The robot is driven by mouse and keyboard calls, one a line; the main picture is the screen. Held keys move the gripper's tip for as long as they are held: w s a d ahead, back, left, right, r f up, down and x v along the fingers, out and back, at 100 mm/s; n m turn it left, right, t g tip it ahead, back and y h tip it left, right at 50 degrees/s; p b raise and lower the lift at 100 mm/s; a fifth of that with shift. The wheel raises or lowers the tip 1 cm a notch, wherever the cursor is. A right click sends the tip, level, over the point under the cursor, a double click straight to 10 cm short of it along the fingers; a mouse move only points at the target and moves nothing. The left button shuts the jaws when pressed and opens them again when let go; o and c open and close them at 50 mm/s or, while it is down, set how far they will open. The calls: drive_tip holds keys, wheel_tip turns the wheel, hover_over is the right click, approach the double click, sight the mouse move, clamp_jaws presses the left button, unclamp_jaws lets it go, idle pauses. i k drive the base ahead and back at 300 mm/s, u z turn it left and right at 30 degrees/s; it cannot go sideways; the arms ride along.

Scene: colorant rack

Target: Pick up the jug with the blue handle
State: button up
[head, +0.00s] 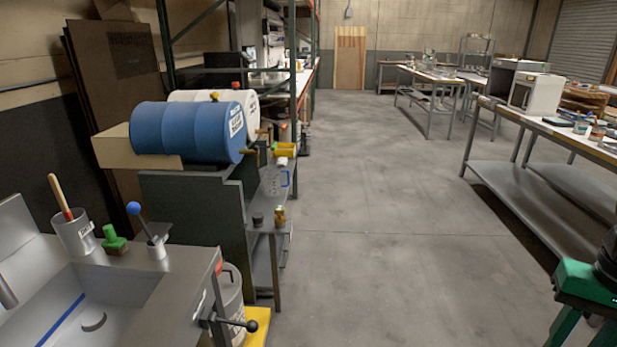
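The clear jug with the blue handle (272,182) stands upright on a narrow dark shelf stand (266,226), left of the middle of the head view. Its blue handle is on its right side. The jug looks small and far off. My gripper is not in view, so I cannot see where it is relative to the jug.
A blue drum (190,132) and a white drum (250,104) lie on their sides beside the jug. A dark jar (258,219) and a small golden can (280,216) stand near it. A metal sink (110,290) is at front left. The middle floor is clear.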

sight(270, 175)
drive_tip(key=z, duration=0.2)
drive_tip(key=i, duration=2.3)
drive_tip(key=u, duration=0.8)
drive_tip(key=i, duration=0.85)
drive_tip(key=u, duration=0.5)
